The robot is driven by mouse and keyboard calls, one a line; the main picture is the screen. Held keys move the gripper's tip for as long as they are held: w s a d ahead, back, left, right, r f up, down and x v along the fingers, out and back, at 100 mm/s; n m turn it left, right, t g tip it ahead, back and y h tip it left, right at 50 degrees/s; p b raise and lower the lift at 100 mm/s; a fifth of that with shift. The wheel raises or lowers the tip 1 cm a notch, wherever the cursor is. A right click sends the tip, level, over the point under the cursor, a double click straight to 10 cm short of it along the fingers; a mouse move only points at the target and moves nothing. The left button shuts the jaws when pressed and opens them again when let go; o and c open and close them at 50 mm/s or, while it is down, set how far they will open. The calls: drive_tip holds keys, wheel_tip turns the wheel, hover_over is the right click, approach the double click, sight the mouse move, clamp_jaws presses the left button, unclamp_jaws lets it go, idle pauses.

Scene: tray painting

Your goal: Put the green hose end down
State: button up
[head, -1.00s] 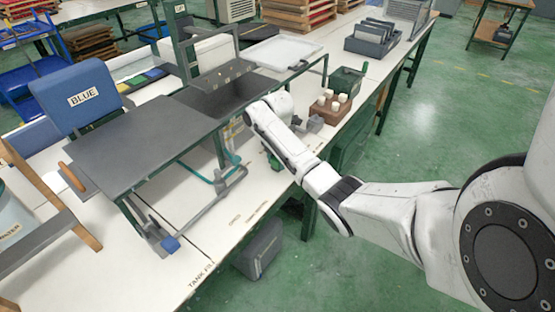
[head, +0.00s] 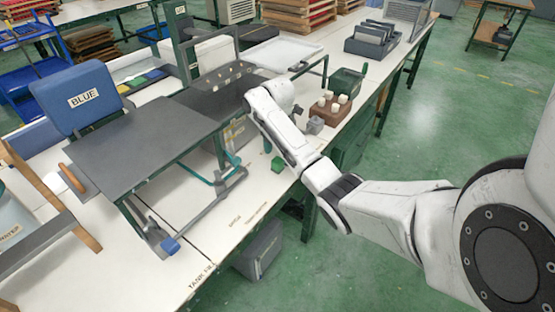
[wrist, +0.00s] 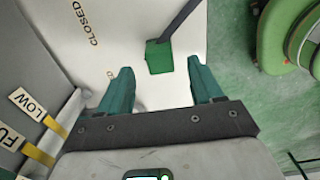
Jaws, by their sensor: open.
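The green hose end (wrist: 159,57) is a small green block with a dark grey hose (wrist: 180,28) running up and right from it. It rests on the white table top near the edge, and in the head view it shows as a small green block (head: 277,165) below my arm. My gripper (wrist: 159,68) is open, with one teal finger on each side below the block in the wrist view. A gap shows between the block and both fingers.
A grey tank with LOW and FULL (wrist: 17,135) tags stands left of my gripper. A dark panel (head: 145,140) on a frame with teal pipes stands to the left. A brown block with white-topped pegs (head: 330,108) sits behind my arm. The table edge and green floor lie right.

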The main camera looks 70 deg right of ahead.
sight(277, 160)
drive_tip(key=shift+r+p, duration=1.35)
drive_tip(key=shift+r, duration=2.5)
drive_tip(key=w+a+f+m, duration=0.1)
drive_tip(key=a+f, duration=0.2)
drive_tip(key=a, duration=0.4)
drive_tip(key=w+a+f+m, duration=0.1)
drive_tip(key=a+f+m, duration=0.1)
drive_tip(key=a, duration=0.5)
drive_tip(key=w+a+f+m+t+y, duration=0.1)
drive_tip(key=a+f, duration=0.3)
drive_tip(key=a, duration=0.3)
drive_tip(key=shift+m, duration=1.1)
drive_tip(key=a, duration=0.1)
drive_tip(key=s+a+f, duration=0.1)
drive_tip(key=a, duration=0.2)
drive_tip(key=shift+s+a+f, duration=0.4)
drive_tip(key=s+a+f+m, duration=0.3)
drive_tip(key=s+a+m, duration=0.2)
drive_tip(key=s+a, duration=0.3)
drive_tip(key=s+a+r+m+h, duration=0.1)
drive_tip(key=s+m, duration=0.3)
drive_tip(key=s, duration=0.6)
drive_tip(key=shift+s+a+r, duration=0.25)
drive_tip(key=shift+s+r, duration=0.05)
drive_tip(key=shift+r, duration=0.1)
